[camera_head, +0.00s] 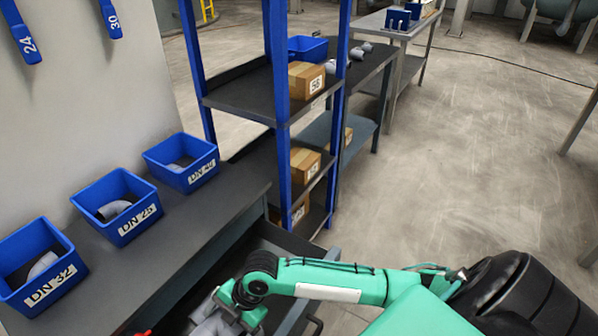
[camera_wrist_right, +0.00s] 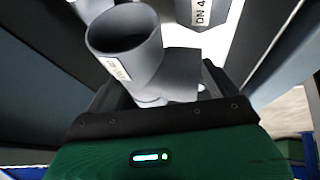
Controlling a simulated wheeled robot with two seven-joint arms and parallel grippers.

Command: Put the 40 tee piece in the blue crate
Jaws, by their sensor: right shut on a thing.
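My right gripper (camera_head: 232,312) reaches into an open drawer at the bottom of the head view. It is shut on a grey tee piece (camera_head: 208,326). In the right wrist view the grey tee piece (camera_wrist_right: 135,55) sits between the jaws, one round open end facing the camera; its small label is unreadable. Another grey fitting with a "DN 4…" label (camera_wrist_right: 201,12) lies beyond it. An unlabelled blue crate (camera_head: 307,49) stands on a dark bench behind the shelf rack. My left gripper is not in view.
Blue bins marked DN 32 (camera_head: 42,285), DN 25 (camera_head: 135,228) and one with a less clear label (camera_head: 200,177) stand on the left worktop (camera_head: 190,232). The blue-post rack (camera_head: 282,120) holds cardboard boxes (camera_head: 306,78). Grey fittings (camera_head: 366,46) lie beside the crate. Floor at right is clear.

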